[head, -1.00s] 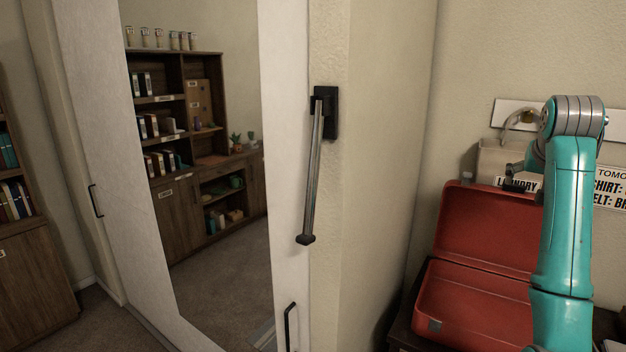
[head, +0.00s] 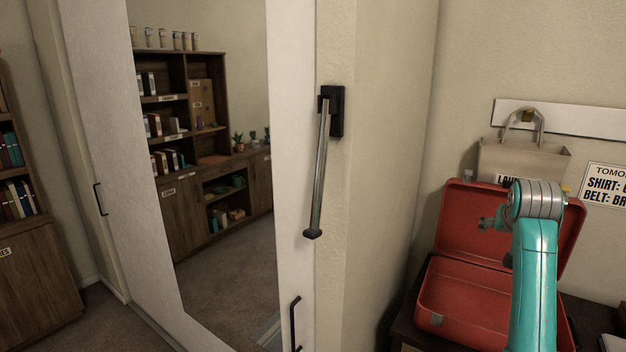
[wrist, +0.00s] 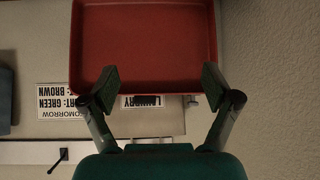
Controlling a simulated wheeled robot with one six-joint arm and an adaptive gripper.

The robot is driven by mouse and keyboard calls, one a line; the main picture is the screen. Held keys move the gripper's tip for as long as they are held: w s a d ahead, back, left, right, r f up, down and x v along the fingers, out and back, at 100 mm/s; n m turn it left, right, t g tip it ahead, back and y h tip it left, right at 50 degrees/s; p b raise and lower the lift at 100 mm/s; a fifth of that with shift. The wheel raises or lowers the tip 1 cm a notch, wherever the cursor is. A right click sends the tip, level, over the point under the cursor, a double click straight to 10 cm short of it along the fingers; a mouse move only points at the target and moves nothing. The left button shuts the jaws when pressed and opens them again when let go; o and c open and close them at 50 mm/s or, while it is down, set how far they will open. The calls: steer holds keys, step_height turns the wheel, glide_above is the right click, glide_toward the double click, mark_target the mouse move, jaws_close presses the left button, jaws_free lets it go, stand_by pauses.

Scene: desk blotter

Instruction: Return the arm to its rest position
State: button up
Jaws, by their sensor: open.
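My teal arm (head: 536,275) stands at the right of the head view, in front of the open red case. Its grey upper joint (head: 537,200) overlaps the case's raised lid. In the wrist view my gripper (wrist: 158,84) is open, its two dark fingers wide apart with nothing between them. Beyond the fingers is the red case (wrist: 145,40), which also shows in the head view (head: 465,300).
A laundry bag (head: 520,160) hangs from a white rail (head: 575,120) beside a printed sign (head: 606,186). A metal rod (head: 319,180) hangs from a black wall bracket at centre. A mirrored sliding door (head: 225,270) is at left. The red case rests on a dark desk.

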steer(key=s+a+f+n+t, duration=0.1)
steer(key=s+a+f, duration=0.15)
steer(key=f, duration=0.55)
steer(key=s+a+f, duration=0.2)
steer(key=a+f, duration=0.1)
steer(key=f, duration=0.5)
steer(key=s+a+f+n+t, duration=0.1)
steer(key=s+a+f, duration=0.15)
steer(key=f, duration=0.55)
steer(key=s+a+f+n+t+y, duration=0.1)
steer(key=s+a+f, duration=0.4)
steer(key=s+f, duration=0.25)
steer(key=s+a+f+y, duration=0.1)
steer(key=s+a+f, duration=0.45)
steer(key=s, duration=0.25)
steer(key=s+a+f+n+t+y, duration=0.1)
steer(key=s+a, duration=0.2)
steer(key=s, duration=0.8)
steer(key=s+a+f+t, duration=0.1)
steer(key=s+a, duration=0.2)
steer(key=s, duration=0.9)
steer(key=s+a+r, duration=0.1)
steer(key=s+r, duration=0.5)
steer(key=s, duration=0.3)
steer(key=s+a+r+n+t+y, duration=0.1)
steer(key=s+a+r, duration=0.1)
steer(key=s+r, duration=0.4)
steer(key=shift+v, duration=1.35)
